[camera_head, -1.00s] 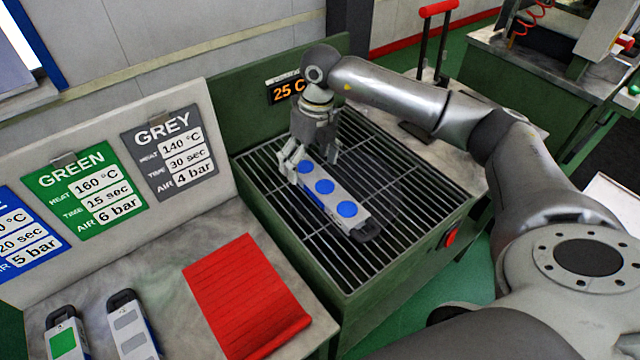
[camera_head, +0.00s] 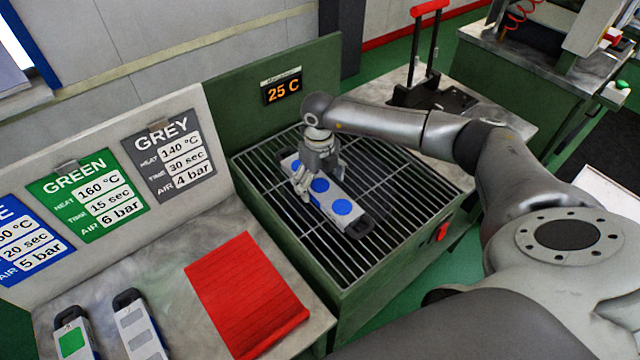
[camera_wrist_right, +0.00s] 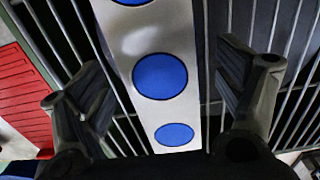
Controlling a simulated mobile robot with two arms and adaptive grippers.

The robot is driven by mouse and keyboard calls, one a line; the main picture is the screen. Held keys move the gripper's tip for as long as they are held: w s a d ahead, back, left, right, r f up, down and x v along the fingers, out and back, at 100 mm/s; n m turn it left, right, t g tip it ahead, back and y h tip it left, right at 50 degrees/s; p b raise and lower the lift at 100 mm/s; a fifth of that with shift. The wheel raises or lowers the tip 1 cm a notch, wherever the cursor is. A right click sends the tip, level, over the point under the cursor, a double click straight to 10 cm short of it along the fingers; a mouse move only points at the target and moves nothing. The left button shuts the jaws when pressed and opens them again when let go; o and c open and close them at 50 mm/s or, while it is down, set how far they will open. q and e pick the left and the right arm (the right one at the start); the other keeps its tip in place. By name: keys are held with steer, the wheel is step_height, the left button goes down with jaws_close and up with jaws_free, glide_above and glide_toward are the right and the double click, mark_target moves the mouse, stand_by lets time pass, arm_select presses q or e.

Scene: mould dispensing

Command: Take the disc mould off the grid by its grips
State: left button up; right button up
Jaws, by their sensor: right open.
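The disc mould (camera_head: 325,195) is a long grey block with blue round discs on top and a dark grip (camera_head: 358,229) at its near end. It lies on the grid (camera_head: 290,225) of the green box. Its far end is partly hidden by my right gripper. My right gripper (camera_head: 318,183) is over the far half of the mould, pointing down. In the right wrist view the open fingers (camera_wrist_right: 165,95) stand on either side of the mould (camera_wrist_right: 130,45), apart from its sides. My left gripper is not in view.
A red cloth (camera_head: 245,295) lies on the bench left of the grid. Two other moulds (camera_head: 70,335) and (camera_head: 138,325) stand at the bench's near left. A display reading 25 C (camera_head: 283,91) is on the green back panel. A red button (camera_head: 442,231) sits on the box's right side.

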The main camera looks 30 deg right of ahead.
steer(key=shift+f, duration=0.25)
steer(key=c, duration=1.7)
steer(key=shift+w+r, duration=0.15)
steer(key=shift+c, duration=0.4)
